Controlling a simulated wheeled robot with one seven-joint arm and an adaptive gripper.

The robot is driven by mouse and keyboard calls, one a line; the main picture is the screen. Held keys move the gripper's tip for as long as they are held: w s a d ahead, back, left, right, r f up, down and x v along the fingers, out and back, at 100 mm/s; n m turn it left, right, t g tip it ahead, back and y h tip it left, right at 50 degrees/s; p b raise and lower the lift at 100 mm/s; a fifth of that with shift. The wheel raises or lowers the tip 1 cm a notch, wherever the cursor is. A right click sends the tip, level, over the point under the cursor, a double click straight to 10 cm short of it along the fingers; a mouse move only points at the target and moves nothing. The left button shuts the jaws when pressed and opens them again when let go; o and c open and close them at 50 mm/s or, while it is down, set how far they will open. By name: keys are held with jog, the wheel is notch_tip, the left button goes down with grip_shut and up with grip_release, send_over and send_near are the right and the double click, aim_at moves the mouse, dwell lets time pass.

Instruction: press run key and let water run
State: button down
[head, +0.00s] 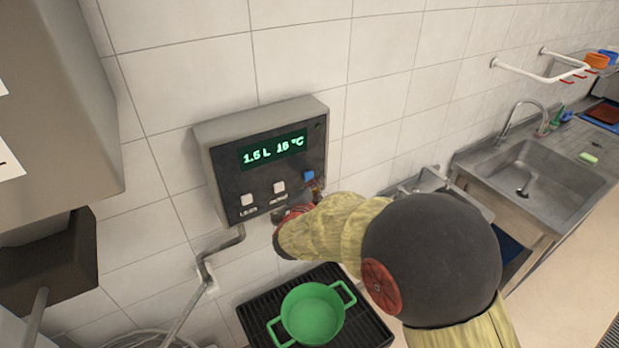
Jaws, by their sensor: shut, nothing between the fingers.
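A wall-mounted water dispenser panel (272,160) has a lit green display (273,149) reading 1.5 L 16 °C. Below the display are two white keys, a left one (247,199) and a middle one (279,187), and a blue key (308,175) at the right. My gripper (311,188) is shut and empty at the panel's lower right, close to the blue key. Whether it touches the key cannot be told. A green two-handled pot (313,313) stands on a dark grate below the panel. The spout and any water are not visible behind my arm.
The black slatted grate (262,323) sits under the pot. A bent metal pipe (204,270) runs below the panel at left. A large grey appliance (60,100) is at far left. A steel sink (540,180) with a tap stands at right.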

jog(key=shift+w, duration=0.1)
jog(key=shift+w+a, duration=0.2)
jog(key=shift+w, duration=0.05)
jog(key=shift+w+a, duration=0.25)
jog(key=shift+w, duration=0.15)
dwell(1.0)
jog(key=shift+s, duration=0.1)
jog(key=shift+s+d+b, duration=0.5)
jog(key=shift+s+b, duration=0.05)
jog(key=shift+s, duration=0.1)
jog(key=s+d, duration=0.2)
jog(key=s+b, duration=0.1)
jog(key=s, duration=0.1)
jog(key=shift+s+d, duration=0.1)
jog(key=shift+d, duration=0.3)
dwell(0.8)
